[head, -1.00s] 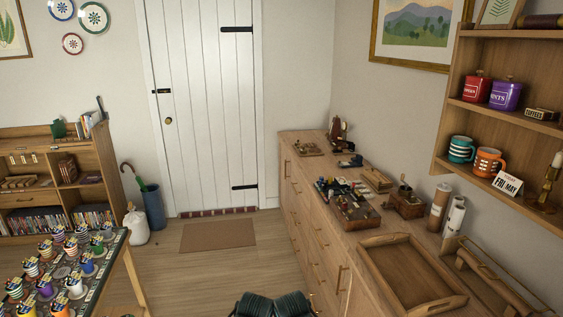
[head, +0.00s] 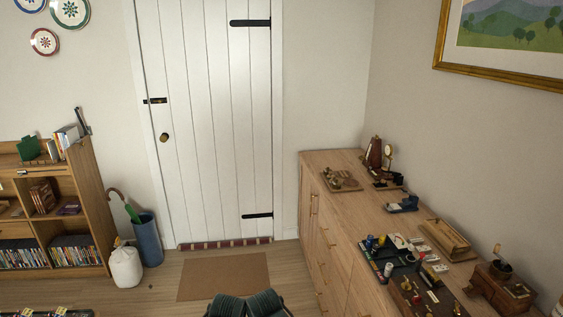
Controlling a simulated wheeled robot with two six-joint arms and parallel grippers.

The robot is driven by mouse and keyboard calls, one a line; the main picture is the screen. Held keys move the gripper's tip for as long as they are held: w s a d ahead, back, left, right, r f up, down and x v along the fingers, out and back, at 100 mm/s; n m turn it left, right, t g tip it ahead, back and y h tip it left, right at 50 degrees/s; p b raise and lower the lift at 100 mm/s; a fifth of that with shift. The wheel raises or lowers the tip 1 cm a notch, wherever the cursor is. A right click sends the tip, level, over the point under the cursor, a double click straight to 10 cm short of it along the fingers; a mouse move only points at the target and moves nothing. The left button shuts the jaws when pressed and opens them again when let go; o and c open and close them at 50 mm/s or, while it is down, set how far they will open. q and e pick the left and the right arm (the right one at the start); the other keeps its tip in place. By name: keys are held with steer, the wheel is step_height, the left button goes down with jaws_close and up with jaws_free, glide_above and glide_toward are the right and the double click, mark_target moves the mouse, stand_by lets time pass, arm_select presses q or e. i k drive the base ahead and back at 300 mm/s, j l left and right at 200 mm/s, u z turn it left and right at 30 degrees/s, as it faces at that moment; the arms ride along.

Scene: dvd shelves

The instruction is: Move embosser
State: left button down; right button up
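I cannot pick out the embosser with certainty. A small dark-blue device (head: 402,203) on the wooden sideboard (head: 335,235) could be it, but it is too small to tell. Near it, at the sideboard's far end, stand a brown upright piece (head: 374,153) and a small round mirror-like piece on a stand (head: 388,153). Neither of my grippers shows in the head view.
The sideboard runs along the right wall with a dark tray of small items (head: 388,262), a wooden box (head: 446,240) and a coffee grinder (head: 500,280). A doormat (head: 224,277) lies before the white door (head: 205,120). A blue umbrella bin (head: 148,240), white jug (head: 126,267) and bookcase (head: 85,200) stand left.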

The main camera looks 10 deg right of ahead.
mark_target(410, 203)
steer(key=i+j+z, duration=0.1)
steer(key=i, duration=1.3)
steer(key=i+j+z, duration=0.1)
steer(key=i+z, duration=0.3)
steer(key=i+j+z, duration=0.2)
steer(key=i+z, duration=0.2)
steer(key=i+j+z, duration=0.1)
steer(key=i+z, duration=0.15)
steer(key=z, duration=0.2)
steer(key=i+j+z, duration=0.15)
steer(key=z, duration=0.25)
steer(key=i+j+z, duration=0.25)
steer(key=z, duration=0.2)
steer(key=i+j+z, duration=0.15)
steer(key=j+z, duration=0.15)
steer(key=z, duration=0.15)
